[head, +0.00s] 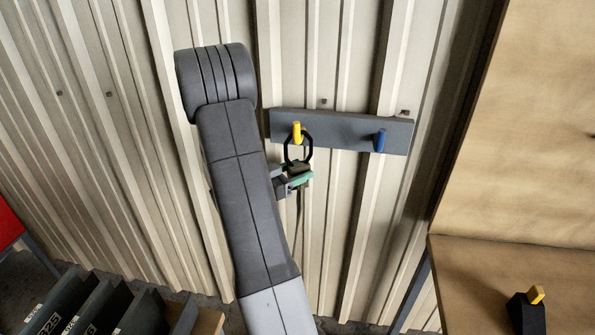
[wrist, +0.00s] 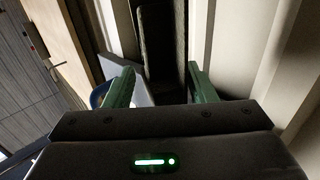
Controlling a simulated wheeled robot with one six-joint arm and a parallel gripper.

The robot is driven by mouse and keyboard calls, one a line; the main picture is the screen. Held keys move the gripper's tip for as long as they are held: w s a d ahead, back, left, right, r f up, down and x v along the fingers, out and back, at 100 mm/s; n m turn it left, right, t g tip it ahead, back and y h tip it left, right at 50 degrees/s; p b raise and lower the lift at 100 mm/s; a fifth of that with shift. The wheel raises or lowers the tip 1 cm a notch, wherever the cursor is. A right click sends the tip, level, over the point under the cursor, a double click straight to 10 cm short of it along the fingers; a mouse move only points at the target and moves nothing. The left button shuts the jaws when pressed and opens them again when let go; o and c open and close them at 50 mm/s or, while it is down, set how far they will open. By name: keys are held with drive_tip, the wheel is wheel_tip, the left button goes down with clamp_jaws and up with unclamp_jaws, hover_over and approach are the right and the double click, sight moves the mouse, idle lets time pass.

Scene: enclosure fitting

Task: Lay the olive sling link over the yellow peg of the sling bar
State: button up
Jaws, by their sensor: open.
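The sling bar (head: 345,135) is a dark grey plate on the corrugated wall in the head view, with a yellow peg (head: 297,130) at left and a blue peg (head: 381,140) at right. The sling link (head: 309,152) shows as a dark ring hanging at the yellow peg; its top appears to loop over the peg. A dark strap (head: 299,205) hangs below it. My gripper (head: 301,178) is just under the ring, its green fingers apart. In the wrist view, a dark band (wrist: 160,45) runs between the open fingers (wrist: 162,85), with visible gaps.
A wooden panel and bench (head: 500,265) stand at the right, with a dark block (head: 526,315) carrying a yellow piece on it. Dark numbered bins (head: 60,305) are at lower left. A red item (head: 8,225) is at the left edge.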

drive_tip(key=b+v, duration=0.2)
drive_tip(key=v, duration=1.1)
drive_tip(key=shift+s+a+b, duration=0.25)
drive_tip(key=shift+a+b, duration=0.1)
drive_tip(key=shift+d, duration=0.1)
drive_tip(key=p+x, duration=0.3)
drive_tip(key=x, duration=1)
drive_tip(key=shift+w+d, duration=0.2)
drive_tip(key=shift+d, duration=0.1)
drive_tip(key=shift+r, duration=0.5)
